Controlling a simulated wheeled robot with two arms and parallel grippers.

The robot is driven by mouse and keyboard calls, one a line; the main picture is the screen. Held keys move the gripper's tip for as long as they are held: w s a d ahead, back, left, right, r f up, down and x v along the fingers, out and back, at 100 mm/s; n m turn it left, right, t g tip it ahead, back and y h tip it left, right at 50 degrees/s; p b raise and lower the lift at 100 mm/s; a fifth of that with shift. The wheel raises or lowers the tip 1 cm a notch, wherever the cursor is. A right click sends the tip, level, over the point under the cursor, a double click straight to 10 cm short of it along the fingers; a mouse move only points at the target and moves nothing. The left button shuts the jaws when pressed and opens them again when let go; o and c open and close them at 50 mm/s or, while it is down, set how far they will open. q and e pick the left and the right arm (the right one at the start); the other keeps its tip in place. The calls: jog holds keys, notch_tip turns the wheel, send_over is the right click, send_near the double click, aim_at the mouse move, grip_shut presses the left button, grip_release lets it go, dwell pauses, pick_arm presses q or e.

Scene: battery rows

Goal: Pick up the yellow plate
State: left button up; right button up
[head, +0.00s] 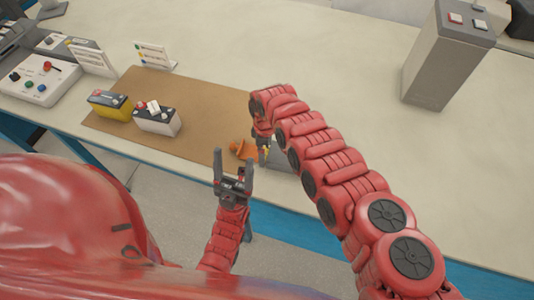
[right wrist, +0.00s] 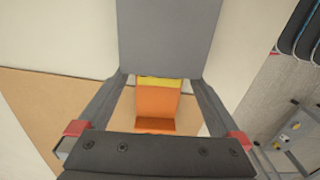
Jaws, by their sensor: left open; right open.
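The yellow plate (right wrist: 160,83) shows in the right wrist view as a narrow yellow strip at the top of an orange piece (right wrist: 158,104). In the head view only a small bit of yellow (head: 267,149) shows by my right gripper (head: 262,143). My right gripper is open, and in its wrist view the fingers (right wrist: 161,84) stand on either side of the yellow strip. Whether they touch it I cannot tell. My left gripper (head: 233,165) is open and empty, in front of the table edge.
A yellow battery (head: 110,105) and a white battery (head: 157,120) stand on the brown mat (head: 195,98). The orange piece (head: 241,149) lies near the table's front edge. A grey block (right wrist: 168,35) is close to my right fingers. A tall grey box (head: 435,65) stands right.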

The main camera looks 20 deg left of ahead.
jog(key=c, duration=1.3)
jog(key=shift+c, duration=0.2)
